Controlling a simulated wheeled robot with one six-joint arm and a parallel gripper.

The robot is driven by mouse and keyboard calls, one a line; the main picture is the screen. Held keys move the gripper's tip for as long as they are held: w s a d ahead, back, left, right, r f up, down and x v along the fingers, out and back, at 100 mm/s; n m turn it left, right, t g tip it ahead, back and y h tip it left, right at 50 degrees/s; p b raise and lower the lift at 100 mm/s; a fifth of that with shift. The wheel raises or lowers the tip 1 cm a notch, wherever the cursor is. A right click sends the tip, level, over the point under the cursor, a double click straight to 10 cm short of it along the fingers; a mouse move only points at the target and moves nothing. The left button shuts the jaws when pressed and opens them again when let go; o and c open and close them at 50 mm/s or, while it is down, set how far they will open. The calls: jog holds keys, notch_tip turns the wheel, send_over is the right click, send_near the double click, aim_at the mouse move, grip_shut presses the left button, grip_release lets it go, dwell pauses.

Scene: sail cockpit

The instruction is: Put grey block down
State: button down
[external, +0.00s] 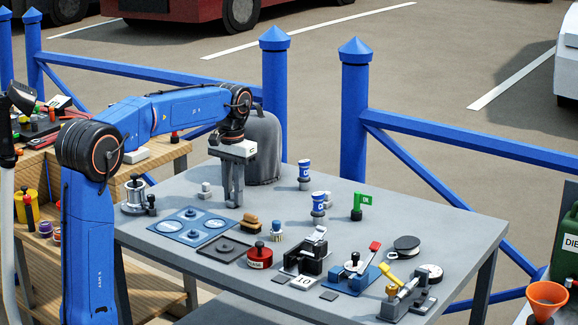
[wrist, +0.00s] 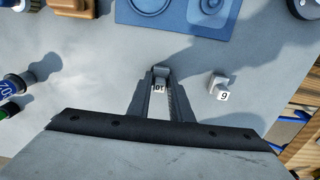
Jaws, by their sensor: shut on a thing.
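My gripper (external: 232,203) points straight down over the grey table, and its fingers are shut on a small grey block. In the wrist view the grey block (wrist: 161,74) sits between the fingertips (wrist: 161,82), with a white label on it that seems to read 10. The fingertips are close to the table top (external: 285,200); I cannot tell whether the block touches it. In the external view the fingers mostly hide the block. A second small grey block (external: 206,190) stands apart, left of my gripper; its label shows in the wrist view (wrist: 219,86).
A blue panel (external: 190,227) and a brown wooden piece (external: 250,222) lie toward the front. A dark grey rounded object (external: 263,148) stands behind my gripper. Blue-and-white cans (external: 304,172) and a green piece (external: 357,207) stand to the right.

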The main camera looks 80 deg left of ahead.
jog(key=shift+f, duration=0.1)
jog(key=c, duration=1.6)
grip_release()
notch_tip(320, 180, up, 12)
jog(key=shift+r, duration=0.15)
